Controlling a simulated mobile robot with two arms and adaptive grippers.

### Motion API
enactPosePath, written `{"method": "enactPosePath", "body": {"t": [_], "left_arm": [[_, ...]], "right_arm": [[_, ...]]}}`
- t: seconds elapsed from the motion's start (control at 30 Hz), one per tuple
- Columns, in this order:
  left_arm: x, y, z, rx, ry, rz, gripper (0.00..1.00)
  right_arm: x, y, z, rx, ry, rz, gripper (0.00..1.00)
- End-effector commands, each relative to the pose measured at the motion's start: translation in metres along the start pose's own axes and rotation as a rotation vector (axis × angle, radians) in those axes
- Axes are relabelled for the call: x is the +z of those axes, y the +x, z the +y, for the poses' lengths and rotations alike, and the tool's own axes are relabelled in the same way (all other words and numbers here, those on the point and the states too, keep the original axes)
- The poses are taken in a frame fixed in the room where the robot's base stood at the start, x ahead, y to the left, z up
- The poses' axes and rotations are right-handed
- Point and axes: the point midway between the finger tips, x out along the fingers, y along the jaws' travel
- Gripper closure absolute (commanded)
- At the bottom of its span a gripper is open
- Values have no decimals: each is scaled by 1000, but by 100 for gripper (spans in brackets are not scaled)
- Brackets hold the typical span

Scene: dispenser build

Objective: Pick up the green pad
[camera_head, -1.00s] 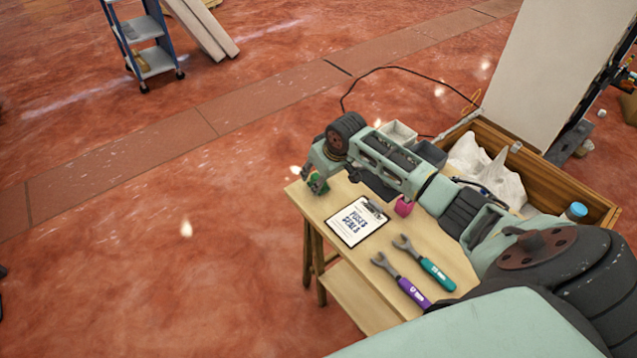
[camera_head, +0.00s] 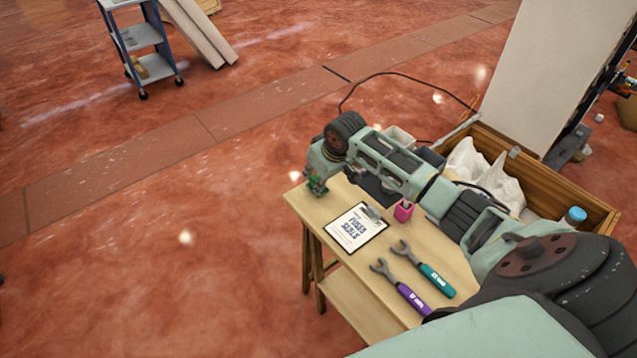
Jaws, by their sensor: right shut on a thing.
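My right arm reaches in from the lower right over a wooden table (camera_head: 375,285). My right gripper (camera_head: 317,189) is at the table's far left corner, pointing down. It is shut on the green pad (camera_head: 318,186), of which only a small green piece shows between the fingers. The gripper hides the rest, and I cannot tell whether the pad touches the table top. My left gripper is not in view.
On the table lie a clipboard (camera_head: 356,227), a teal-handled wrench (camera_head: 437,280) and a purple-handled wrench (camera_head: 413,299). A pink container (camera_head: 404,211) stands under my arm. A wooden crate (camera_head: 574,184) is behind.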

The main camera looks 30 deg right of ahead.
Motion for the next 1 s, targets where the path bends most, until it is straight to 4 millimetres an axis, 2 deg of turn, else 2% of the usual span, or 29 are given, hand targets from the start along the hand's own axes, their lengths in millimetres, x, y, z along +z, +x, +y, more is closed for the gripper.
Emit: {"method": "enactPosePath", "body": {"t": [0.13,0.4,0.6,0.8,1.0], "left_arm": [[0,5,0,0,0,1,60],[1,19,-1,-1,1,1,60],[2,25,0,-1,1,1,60],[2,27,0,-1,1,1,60],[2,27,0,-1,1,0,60]], "right_arm": [[-11,-24,4,3,1,5,100],[-23,-56,67,3,4,3,100],[-30,-76,100,1,3,2,100],[-34,-85,115,-1,1,1,100],[-34,-86,117,-1,1,1,100]]}}
